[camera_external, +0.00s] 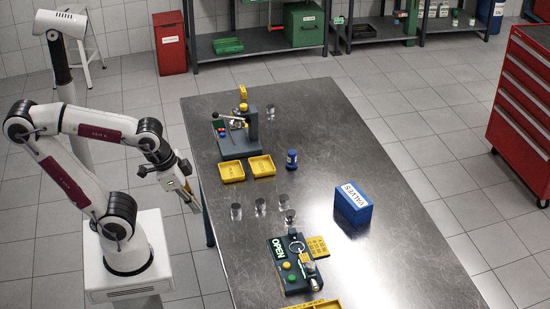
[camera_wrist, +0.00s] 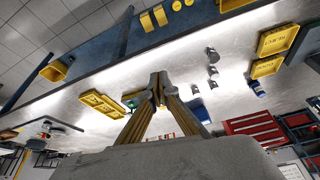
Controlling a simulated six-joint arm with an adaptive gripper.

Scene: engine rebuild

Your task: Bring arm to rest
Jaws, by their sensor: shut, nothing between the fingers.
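My arm stands on its white pedestal to the left of the metal table (camera_external: 400,225) in the external view. My gripper (camera_external: 194,208) hangs in the air just off the table's left edge, pointing down and to the right. In the wrist view the two fingertips of my gripper (camera_wrist: 158,88) meet, and nothing is held between them. The gripper touches nothing that I can see.
On the table are a dark machine (camera_external: 238,140), two yellow trays (camera_external: 232,170), a blue bottle (camera_external: 291,160), several clear cylinders (camera_external: 260,207), a blue VALVES box (camera_external: 353,204) and a green OPEN fixture (camera_external: 290,265). A red tool cabinet (camera_external: 522,110) stands at the right.

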